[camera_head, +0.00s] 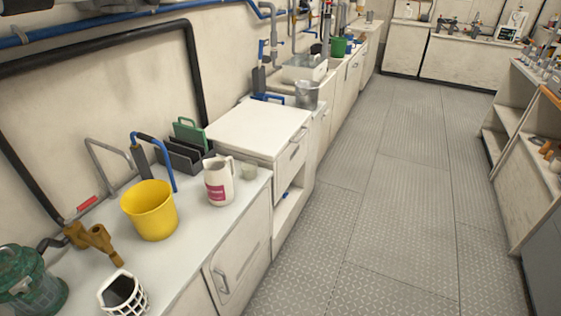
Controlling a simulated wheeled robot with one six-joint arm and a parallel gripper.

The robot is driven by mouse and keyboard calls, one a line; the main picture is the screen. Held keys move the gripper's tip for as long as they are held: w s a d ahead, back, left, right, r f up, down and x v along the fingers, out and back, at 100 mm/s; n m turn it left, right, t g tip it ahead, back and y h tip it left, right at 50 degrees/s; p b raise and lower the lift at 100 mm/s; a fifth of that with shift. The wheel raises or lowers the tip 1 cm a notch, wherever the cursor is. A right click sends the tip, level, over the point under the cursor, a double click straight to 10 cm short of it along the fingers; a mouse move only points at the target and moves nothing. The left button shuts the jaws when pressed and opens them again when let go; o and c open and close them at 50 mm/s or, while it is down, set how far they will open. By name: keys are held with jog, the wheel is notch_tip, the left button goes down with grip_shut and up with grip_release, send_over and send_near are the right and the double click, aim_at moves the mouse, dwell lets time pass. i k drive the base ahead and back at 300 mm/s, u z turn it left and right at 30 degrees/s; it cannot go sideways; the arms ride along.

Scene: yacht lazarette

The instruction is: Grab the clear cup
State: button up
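A small, pale, see-through cup (249,170) stands on the left counter (215,225), close to its right edge and just in front of the white cabinet box. It looks like the clear cup, though it is small in view and its details are faint. A white pitcher (219,184) with a pink label stands just left of it. My gripper is not in view, so its state and its distance from the cup do not show.
A yellow bucket (150,211), a brass fitting (97,243), a white basket (121,294) and a green lantern-like jar (30,280) share the counter. A white drawer cabinet (262,130) rises behind the cup. The grey plated floor (390,200) is clear; shelves (510,110) line the right.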

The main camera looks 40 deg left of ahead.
aim_at(249, 167)
jog(key=u, duration=0.1)
jog(key=i, duration=0.8)
jog(key=u, duration=0.9)
jog(key=i, duration=0.7)
jog(key=u, duration=0.55)
